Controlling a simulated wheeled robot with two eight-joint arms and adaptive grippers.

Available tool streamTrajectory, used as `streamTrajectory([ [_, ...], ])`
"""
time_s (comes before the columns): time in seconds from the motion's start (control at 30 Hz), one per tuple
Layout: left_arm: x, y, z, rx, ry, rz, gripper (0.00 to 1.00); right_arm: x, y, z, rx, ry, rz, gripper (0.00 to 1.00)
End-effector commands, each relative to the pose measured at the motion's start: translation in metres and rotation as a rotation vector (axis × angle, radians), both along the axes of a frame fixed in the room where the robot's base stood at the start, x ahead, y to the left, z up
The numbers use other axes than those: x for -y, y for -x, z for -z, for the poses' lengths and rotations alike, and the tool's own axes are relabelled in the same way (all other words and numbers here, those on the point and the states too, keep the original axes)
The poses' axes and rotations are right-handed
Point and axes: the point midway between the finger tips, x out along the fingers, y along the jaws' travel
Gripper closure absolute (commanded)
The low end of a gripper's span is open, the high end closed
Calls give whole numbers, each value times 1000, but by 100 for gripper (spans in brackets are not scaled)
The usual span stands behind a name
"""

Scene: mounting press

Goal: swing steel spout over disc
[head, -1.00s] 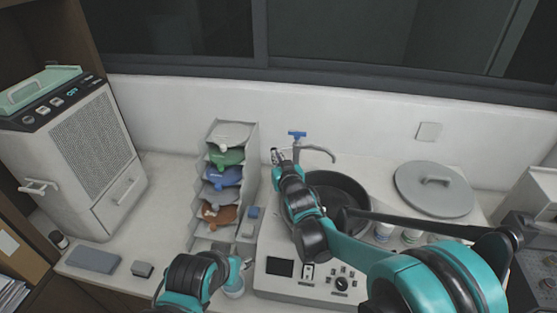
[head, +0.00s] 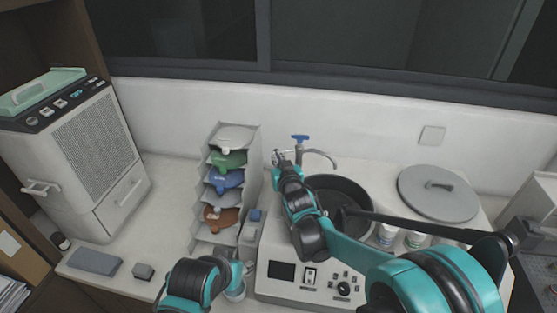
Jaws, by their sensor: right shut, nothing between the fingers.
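The steel spout (head: 320,153) is a thin curved tube on a post with a blue tap handle (head: 300,138), at the back of the machine. Its tip points right, above the back rim of the dark round bowl (head: 350,187). The disc inside the bowl is dark and partly hidden by my right arm. My right gripper (head: 279,157) is shut and empty, just left of the spout's post; I cannot tell whether it touches.
A grey lid (head: 438,195) with a handle lies right of the bowl. White bottles (head: 387,235) stand beside the bowl, near my right arm. A rack of coloured discs (head: 224,180) stands left of the spout. A control panel (head: 310,275) is in front.

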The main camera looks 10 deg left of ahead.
Motion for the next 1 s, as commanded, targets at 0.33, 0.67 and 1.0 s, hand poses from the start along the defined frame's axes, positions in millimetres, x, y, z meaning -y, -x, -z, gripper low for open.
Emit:
streamTrajectory([
  [0.33, 0, 0, 7, 0, 0, 0, 60, -13, -15, 1, 0, 0, -1, 100],
  [0.67, 0, 0, 10, 0, 0, 0, 60, -18, -26, 0, 0, 0, 0, 100],
  [1.0, 0, 0, 10, 0, 0, 0, 60, -19, -29, 0, 0, 0, 0, 100],
])
